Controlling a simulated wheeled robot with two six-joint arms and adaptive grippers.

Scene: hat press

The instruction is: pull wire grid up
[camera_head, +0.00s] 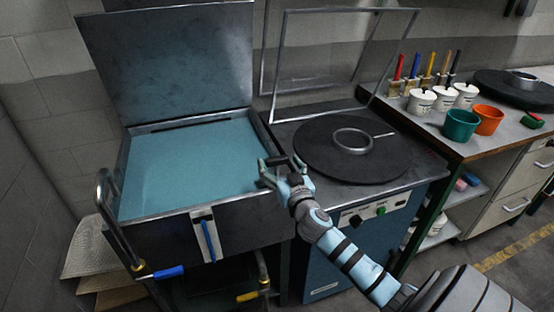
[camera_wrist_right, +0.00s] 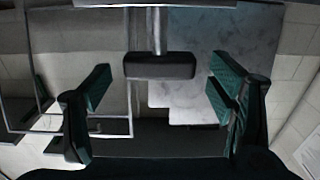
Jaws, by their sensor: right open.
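A steel tank (camera_head: 187,207) full of blue-green liquid stands at the left with its lid (camera_head: 175,62) raised behind it. No wire grid shows clearly in the liquid. A dark handle (camera_head: 277,161) sits near the tank's right edge. In the right wrist view this handle (camera_wrist_right: 160,65) is a black block on a metal rod. I cannot tell what the rod joins. My right gripper (camera_head: 282,166) is open near the tank's right front corner. In the wrist view its teal fingers stand either side of the handle, apart from it. My left gripper is out of view.
A round black plate (camera_head: 320,160) with a metal ring (camera_head: 353,141) lies right of the tank. A thin metal frame (camera_head: 283,60) stands behind it. Pipes with a blue lever (camera_head: 169,272) are at the tank's left front. Cups and brushes stand on the right bench (camera_head: 425,130).

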